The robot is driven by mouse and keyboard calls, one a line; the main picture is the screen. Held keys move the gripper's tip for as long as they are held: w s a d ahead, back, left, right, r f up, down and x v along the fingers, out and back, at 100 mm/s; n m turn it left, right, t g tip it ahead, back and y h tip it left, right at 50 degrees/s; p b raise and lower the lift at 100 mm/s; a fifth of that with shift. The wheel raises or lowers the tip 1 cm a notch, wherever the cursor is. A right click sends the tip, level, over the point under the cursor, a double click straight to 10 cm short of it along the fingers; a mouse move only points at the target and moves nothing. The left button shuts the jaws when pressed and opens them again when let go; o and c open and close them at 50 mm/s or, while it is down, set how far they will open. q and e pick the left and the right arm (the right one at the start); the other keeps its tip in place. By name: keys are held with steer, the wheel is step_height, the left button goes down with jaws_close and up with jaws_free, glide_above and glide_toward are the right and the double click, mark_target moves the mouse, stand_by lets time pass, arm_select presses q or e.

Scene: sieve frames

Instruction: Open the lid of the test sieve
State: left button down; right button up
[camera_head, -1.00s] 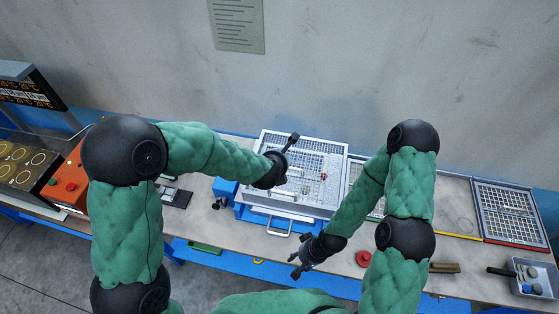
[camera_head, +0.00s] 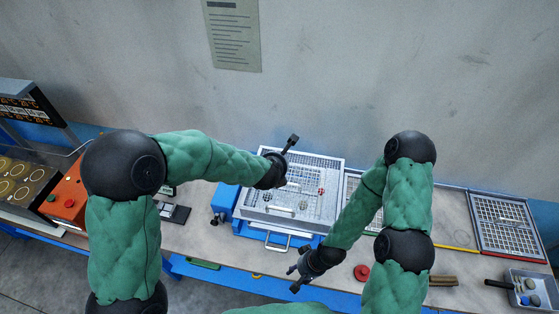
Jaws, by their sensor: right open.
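The test sieve (camera_head: 333,172) stands on the table in the middle, a square pale metal frame with mesh on a blue base. A pale bar handle (camera_head: 280,209) lies on its front part, and a looped handle (camera_head: 277,243) sticks out below. The lid looks flat and shut. My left gripper (camera_head: 292,141) hangs over the sieve's back left part, pointing away from me; its finger opening is too small to tell. My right gripper (camera_head: 296,276) is open and empty, in front of the sieve's front right corner, apart from it.
More mesh frames (camera_head: 508,222) lie to the right. A red round knob (camera_head: 362,272), a wooden block (camera_head: 443,281) and a grey tray (camera_head: 531,290) are near the front edge. An orange box (camera_head: 70,203) stands at left. The wall is close behind the table.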

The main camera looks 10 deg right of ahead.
stand_by(0.9)
arm_select(q)
steer(key=v, duration=1.2)
